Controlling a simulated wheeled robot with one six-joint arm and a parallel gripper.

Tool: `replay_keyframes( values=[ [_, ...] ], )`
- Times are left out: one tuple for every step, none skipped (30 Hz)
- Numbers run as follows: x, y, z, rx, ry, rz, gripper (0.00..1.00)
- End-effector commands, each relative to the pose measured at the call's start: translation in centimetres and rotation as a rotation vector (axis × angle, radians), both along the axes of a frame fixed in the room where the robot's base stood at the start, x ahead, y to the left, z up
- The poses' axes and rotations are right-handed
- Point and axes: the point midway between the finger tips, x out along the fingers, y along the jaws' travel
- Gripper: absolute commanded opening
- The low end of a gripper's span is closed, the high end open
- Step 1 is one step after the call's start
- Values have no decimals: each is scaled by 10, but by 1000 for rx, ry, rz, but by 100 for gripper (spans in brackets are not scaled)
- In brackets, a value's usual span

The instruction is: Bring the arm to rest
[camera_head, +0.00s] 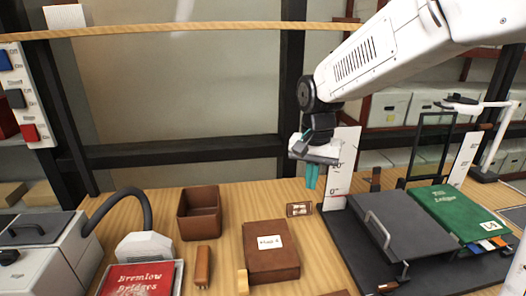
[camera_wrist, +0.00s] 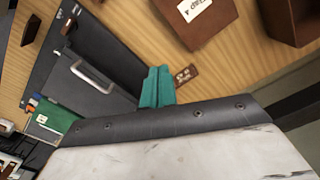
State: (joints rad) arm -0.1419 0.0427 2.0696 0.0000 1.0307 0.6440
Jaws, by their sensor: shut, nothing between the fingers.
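My gripper (camera_head: 312,176) has teal fingers pointing down and hangs in the air above the back part of the wooden table. The fingers are together with nothing between them. In the wrist view the teal fingers (camera_wrist: 157,87) also show side by side and empty. My white arm reaches in from the upper right. A small framed tag (camera_head: 299,209) lies on the table below the fingers, apart from them; it also shows in the wrist view (camera_wrist: 186,75).
A brown labelled box (camera_head: 272,262) and an open brown box (camera_head: 199,224) stand left of the gripper. A dark grey board (camera_head: 402,225) with a handle and a green ledger (camera_head: 453,212) are at right. A red book (camera_head: 140,280) lies front left. A white upright card (camera_head: 343,150) stands close behind the gripper.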

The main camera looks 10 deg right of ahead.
Motion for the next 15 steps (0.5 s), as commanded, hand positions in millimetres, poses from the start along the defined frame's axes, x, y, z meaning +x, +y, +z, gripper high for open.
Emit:
replay_keyframes(
  values=[
    [-1,0,0,-1,6,26,0],
    [-4,-1,-2,-2,16,51,0],
    [-12,-2,-7,-4,42,92,0],
    [-21,-3,-10,-5,61,129,0],
    [-32,-5,-9,-4,73,169,0],
    [-47,-9,-6,-3,84,213,0],
    [-56,-11,-4,-1,87,241,0],
    [-66,-14,-1,0,90,267,0],
    [-79,-17,2,2,93,298,0],
    [-88,-20,5,3,94,321,0],
    [-98,-22,8,5,93,342,0],
    [-111,-26,11,6,92,369,0],
    [-121,-29,14,7,89,390,0],
    [-131,-31,17,8,85,410,0],
    [-145,-35,20,9,79,434,0]
  ],
)
